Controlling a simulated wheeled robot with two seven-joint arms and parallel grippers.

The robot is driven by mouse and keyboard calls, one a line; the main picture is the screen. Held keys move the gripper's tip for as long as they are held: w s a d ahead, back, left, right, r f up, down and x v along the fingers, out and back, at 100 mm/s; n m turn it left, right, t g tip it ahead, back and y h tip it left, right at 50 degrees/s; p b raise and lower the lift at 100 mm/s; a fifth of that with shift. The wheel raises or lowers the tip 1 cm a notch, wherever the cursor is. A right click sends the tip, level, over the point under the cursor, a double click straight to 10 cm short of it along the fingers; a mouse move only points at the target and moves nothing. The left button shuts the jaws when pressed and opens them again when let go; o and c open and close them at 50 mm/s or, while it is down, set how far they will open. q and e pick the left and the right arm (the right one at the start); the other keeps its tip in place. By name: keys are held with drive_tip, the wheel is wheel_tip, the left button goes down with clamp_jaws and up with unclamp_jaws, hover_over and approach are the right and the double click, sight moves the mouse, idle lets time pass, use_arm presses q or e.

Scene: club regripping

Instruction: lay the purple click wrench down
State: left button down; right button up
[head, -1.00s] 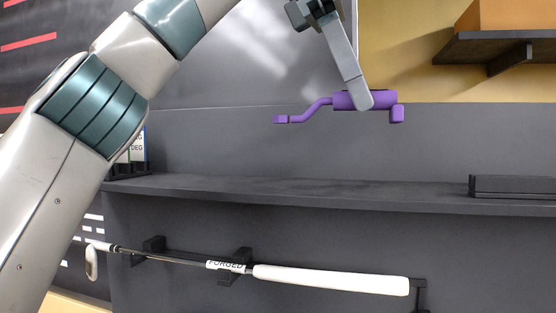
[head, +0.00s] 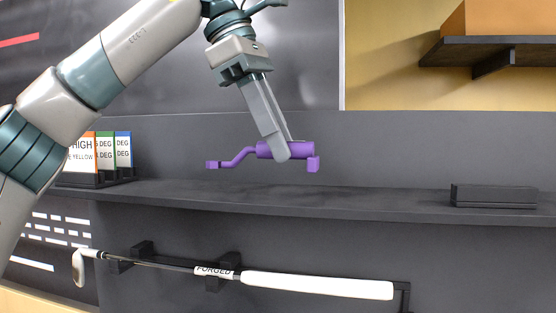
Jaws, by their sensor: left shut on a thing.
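The purple click wrench (head: 239,157) is in the middle of the head view, with a thick body on the right, a bent thin arm to the left and a small block at each end. My left gripper (head: 283,153) comes down from above and is shut on its thick body. The wrench appears held in the air above the dark shelf (head: 330,202), apart from it. My right gripper is not in view.
A black box (head: 493,196) sits on the shelf at right. Labelled cards (head: 104,152) stand in a rack at left. A golf club with a white grip (head: 318,285) lies on brackets below. The middle of the shelf is clear. A higher shelf (head: 490,50) is at upper right.

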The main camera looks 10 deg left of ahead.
use_arm(q)
drive_tip(key=shift+a+f, duration=0.1)
drive_tip(key=shift+f, duration=0.25)
wheel_tip(320, 180, down, 2)
drive_tip(key=shift+f+p, duration=0.1)
drive_tip(key=shift+p, duration=0.75)
drive_tip(key=shift+f, duration=0.5)
drive_tip(key=c, duration=1.6)
unclamp_jaws()
drive_tip(key=shift+o, duration=0.2)
